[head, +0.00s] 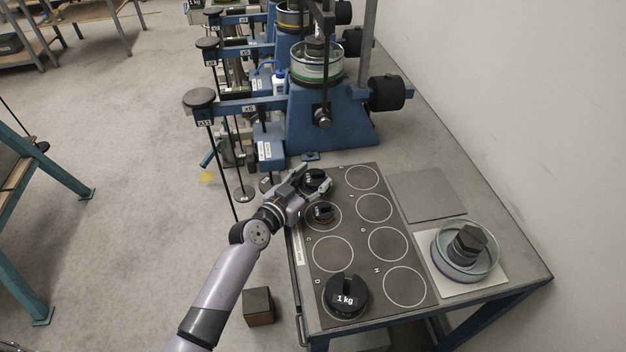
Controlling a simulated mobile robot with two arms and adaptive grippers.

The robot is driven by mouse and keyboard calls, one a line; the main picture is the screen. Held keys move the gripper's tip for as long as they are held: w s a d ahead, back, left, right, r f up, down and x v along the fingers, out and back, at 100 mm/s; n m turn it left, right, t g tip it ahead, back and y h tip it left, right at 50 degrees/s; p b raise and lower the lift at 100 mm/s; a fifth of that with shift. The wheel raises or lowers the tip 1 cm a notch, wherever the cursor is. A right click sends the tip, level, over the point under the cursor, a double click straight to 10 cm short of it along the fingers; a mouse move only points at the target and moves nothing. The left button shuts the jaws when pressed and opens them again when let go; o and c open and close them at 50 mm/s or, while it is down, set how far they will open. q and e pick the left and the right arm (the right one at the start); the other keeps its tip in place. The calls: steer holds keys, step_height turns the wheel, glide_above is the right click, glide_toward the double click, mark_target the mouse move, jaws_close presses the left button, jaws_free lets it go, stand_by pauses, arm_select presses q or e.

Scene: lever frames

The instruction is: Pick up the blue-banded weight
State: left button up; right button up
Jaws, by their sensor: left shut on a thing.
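My left gripper (313,179) is at the far left corner of the grey mat (352,237) on the bench. It is shut on a small black weight (316,175) with white lettering, one finger on each side. The lettering is too small to read, and no band colour can be made out on this weight. Just nearer, a second small dark weight (322,212) with a brownish tint stands in a ring. A larger black weight marked "1 kg" (345,297) stands at the near left corner of the mat. My right gripper is out of view.
Several rings on the mat are empty. A clear dish (478,266) with a dark hexagonal block stands at the right. A flat grey plate (427,194) lies behind it. Blue lever frames (330,118) rise beyond the mat. A brown block (258,306) lies on the floor.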

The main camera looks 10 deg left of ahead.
mark_target(312, 180)
arm_select(q)
steer(key=shift+r, duration=0.15)
step_height(312, 180, up, 23)
steer(key=p, duration=0.5)
stand_by(0.4)
stand_by(0.5)
